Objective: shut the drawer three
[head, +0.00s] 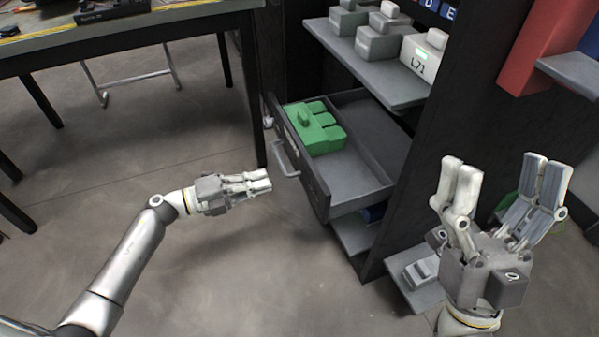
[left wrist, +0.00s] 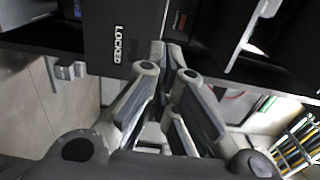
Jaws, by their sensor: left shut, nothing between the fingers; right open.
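The drawer (head: 366,187) stands pulled out of the dark cabinet in the head view, with a green block-like item (head: 316,130) inside. Its front panel faces left and carries a grey bar handle (head: 285,160). My left gripper (head: 268,182) is shut and empty, just left of the drawer front and a little below the handle; a small gap seems to show. In the left wrist view the closed fingers (left wrist: 170,50) point at a dark front marked "LOCKED" (left wrist: 118,44). My right gripper (head: 500,185) is open and empty, right of the drawer and in front of the cabinet.
A shelf (head: 375,85) above the drawer holds grey devices, one marked "L71" (head: 418,62). A lower shelf holds a light device (head: 422,272). A table (head: 120,40) stands at the upper left. A red panel (head: 540,45) is at the upper right. The floor left of the drawer is clear.

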